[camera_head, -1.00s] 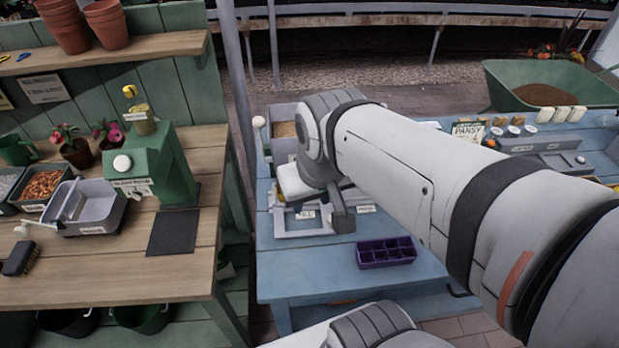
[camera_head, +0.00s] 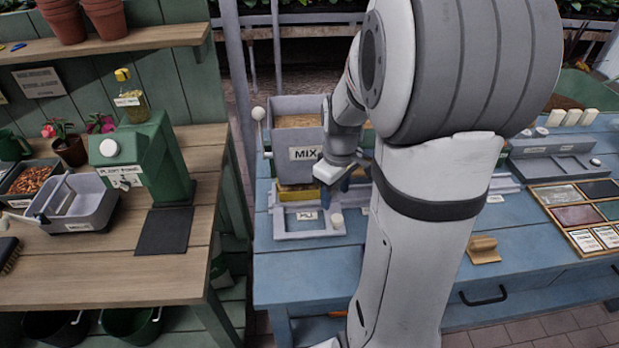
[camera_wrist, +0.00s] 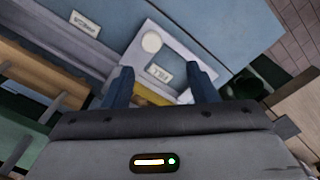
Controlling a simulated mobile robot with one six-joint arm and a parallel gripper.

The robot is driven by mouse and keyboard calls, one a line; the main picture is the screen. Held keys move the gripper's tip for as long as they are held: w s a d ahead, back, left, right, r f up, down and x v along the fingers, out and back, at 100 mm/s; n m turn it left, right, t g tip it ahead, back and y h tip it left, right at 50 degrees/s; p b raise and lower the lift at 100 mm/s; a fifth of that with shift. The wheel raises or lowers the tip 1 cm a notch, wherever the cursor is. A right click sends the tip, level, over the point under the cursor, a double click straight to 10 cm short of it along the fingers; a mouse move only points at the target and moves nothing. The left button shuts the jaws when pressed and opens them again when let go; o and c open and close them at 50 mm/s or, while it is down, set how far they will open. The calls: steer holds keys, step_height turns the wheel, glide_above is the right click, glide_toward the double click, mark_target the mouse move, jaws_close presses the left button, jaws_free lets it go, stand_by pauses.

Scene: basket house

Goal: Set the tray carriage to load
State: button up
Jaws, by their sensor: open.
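The tray carriage (camera_head: 310,235) is a grey frame on the blue bench, below the grey MIX hopper (camera_head: 297,112). A round white knob (camera_head: 337,221) stands at its right side; it also shows in the wrist view (camera_wrist: 152,42). A label reading FILL (camera_wrist: 160,75) lies beside the knob. A yellow part (camera_head: 297,194) shows under the hopper. My gripper (camera_wrist: 160,84) is open, its two blue fingers spread over the carriage area near the FILL label, with nothing held. In the head view my gripper (camera_head: 342,184) is above and behind the knob; whether it touches anything cannot be told.
A second white label (camera_wrist: 85,24) lies on the blue bench (camera_head: 275,262). A white ball-ended lever (camera_head: 258,114) stands left of the hopper. A wooden block (camera_head: 483,250) and seed-packet tray (camera_head: 580,215) are to the right. The green press (camera_head: 150,160) stands on the left bench.

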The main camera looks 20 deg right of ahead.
mark_target(337, 218)
steer(key=f, duration=0.1)
steer(key=d, duration=0.1)
steer(key=f, duration=0.1)
steer(key=shift+w+d+f+n, duration=0.2)
steer(key=shift+w+f+n, duration=0.1)
steer(key=shift+w, duration=0.05)
step_height(337, 218, down, 8)
steer(key=shift+r, duration=0.15)
jaws_close()
stand_by(0.3)
